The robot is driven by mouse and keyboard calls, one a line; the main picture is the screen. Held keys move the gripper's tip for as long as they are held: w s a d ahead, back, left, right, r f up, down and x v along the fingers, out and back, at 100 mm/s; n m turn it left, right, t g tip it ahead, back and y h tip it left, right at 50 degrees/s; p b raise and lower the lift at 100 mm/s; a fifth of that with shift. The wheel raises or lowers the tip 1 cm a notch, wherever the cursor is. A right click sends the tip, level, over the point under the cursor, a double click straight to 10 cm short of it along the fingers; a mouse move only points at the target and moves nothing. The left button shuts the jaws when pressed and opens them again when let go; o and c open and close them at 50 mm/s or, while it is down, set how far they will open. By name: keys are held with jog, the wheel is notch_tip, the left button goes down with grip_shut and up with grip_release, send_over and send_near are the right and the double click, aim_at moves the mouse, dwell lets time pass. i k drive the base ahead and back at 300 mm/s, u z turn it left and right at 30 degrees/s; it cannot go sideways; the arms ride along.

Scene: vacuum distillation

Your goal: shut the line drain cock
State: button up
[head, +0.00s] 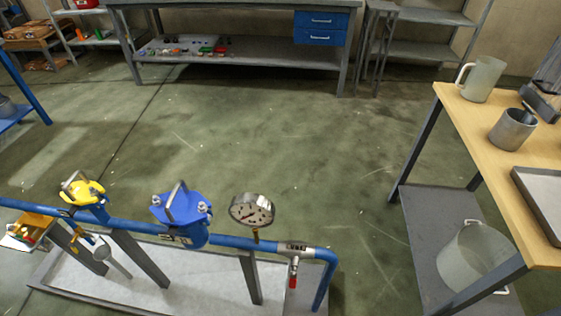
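A blue pipe line (130,222) runs across the lower left on grey posts above a pale tray. Near its right end, before the pipe bends down, sits a metal cock (297,248) with a small dark label. Its red lever (293,273) hangs straight down, across the pipe's direction. I take this for the line drain cock, but its label is too small to read. A small brass fitting (84,236) also shows under the left part of the pipe. My gripper is not in view.
A round gauge (251,210), a blue-capped housing (181,207) and a yellow-capped fitting (83,190) stand up from the pipe. A wooden-topped table (478,122) with a mug and pot stands right. The floor between is clear.

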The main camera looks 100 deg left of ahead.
aim_at(74, 248)
jog(key=u, duration=0.05)
jog(key=k, duration=1.85)
jog(key=u, duration=4)
